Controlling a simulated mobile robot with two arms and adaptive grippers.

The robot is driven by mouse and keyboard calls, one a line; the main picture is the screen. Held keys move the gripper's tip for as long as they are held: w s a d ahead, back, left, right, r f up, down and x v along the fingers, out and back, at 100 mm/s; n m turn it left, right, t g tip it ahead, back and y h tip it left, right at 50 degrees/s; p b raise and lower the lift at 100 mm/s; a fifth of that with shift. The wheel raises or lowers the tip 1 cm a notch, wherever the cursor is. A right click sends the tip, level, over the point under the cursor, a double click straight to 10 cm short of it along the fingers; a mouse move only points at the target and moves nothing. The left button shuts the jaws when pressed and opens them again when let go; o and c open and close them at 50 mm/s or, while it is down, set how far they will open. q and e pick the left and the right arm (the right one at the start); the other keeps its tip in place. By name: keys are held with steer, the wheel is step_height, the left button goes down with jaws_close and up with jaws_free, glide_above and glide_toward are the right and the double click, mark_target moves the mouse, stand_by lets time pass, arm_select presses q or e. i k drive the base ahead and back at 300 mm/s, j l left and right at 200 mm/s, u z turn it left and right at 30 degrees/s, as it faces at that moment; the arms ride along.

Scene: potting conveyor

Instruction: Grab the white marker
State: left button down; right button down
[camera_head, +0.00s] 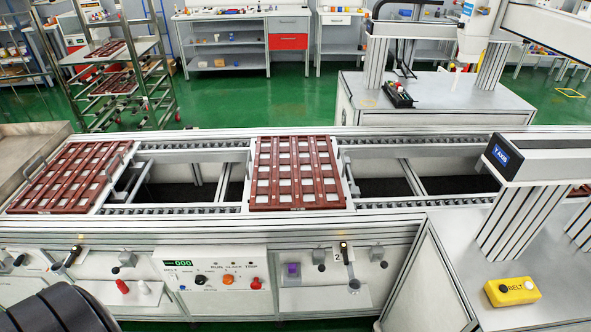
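A small white object (144,288), possibly the white marker, is on a small ledge on the front of the conveyor, next to a red object (122,286). It is too small to tell for sure what it is. Neither gripper's fingers show. A dark ribbed rounded shape fills the bottom left corner, apparently part of me.
Two red-brown gridded trays (298,199) and (76,203) rest on the conveyor rails (200,210). A control panel (213,276) with knobs is on the front. A yellow BELT box (512,291) sits on the right-hand table. Green floor lies behind the conveyor.

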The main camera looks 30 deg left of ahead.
mark_target(143, 286)
steer(key=u, duration=2.35)
